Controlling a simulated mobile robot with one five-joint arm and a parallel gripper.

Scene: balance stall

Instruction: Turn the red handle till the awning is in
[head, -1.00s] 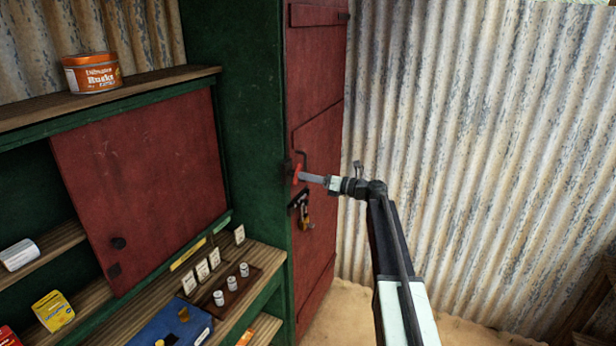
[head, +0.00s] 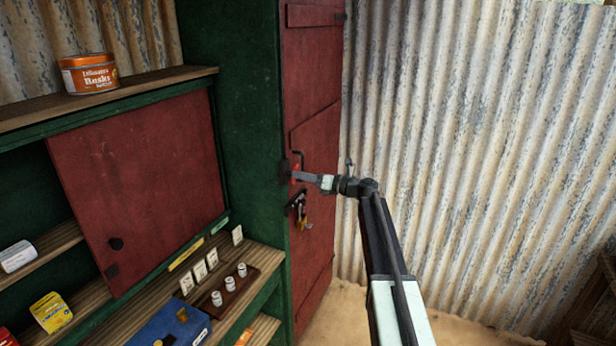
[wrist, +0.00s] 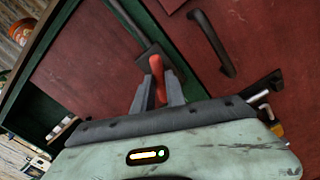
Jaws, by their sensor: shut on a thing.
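The red handle (wrist: 156,66) is a short red grip on a dark crank at the edge of the red door, near the green post. In the head view the handle (head: 296,170) is small and partly covered by my gripper (head: 304,176). My gripper also shows in the wrist view (wrist: 158,92), with its two fingers on either side of the red grip, shut on it. The handle's lower part is hidden between the fingers. The awning is not in view.
A padlock (head: 305,223) and hasp hang on the red door (head: 315,120) just below my gripper. A black door pull (wrist: 212,42) is close by. Shelves with a tin (head: 90,74), boxes and small weights (head: 229,284) stand at left. Corrugated wall (head: 470,150) is at right.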

